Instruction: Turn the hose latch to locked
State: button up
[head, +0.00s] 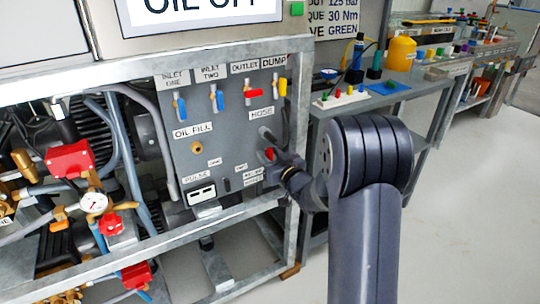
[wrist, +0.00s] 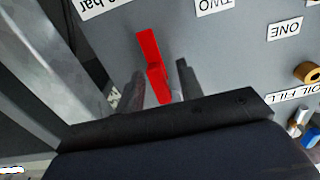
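The hose latch is a small red lever (wrist: 150,58) on the grey panel. In the wrist view it stands between the two fingers of my gripper (wrist: 160,88), with a narrow gap showing on each side. My gripper looks open around it, and I cannot tell whether either finger touches it. In the head view the red latch (head: 270,154) shows partly behind my gripper (head: 274,158), below the HOSE label (head: 262,114). Its lower end is hidden in the wrist view by my gripper body. The latch's lock marking is not readable.
The panel carries blue handles (head: 180,108), a red handle (head: 252,93) and a yellow handle (head: 283,87) above. A metal frame post (head: 299,125) stands close to the right of my gripper. A bench (head: 350,98) with tools is behind; open floor lies right.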

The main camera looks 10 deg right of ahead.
jog(key=p+v, duration=0.1)
jog(key=v, duration=0.9)
jog(key=shift+s, duration=0.4)
jog(key=shift+w+d, duration=0.1)
jog(key=b+x, duration=0.1)
jog(key=x, duration=0.9)
jog(key=shift+w, duration=0.35)
jog(key=shift+s, duration=0.15)
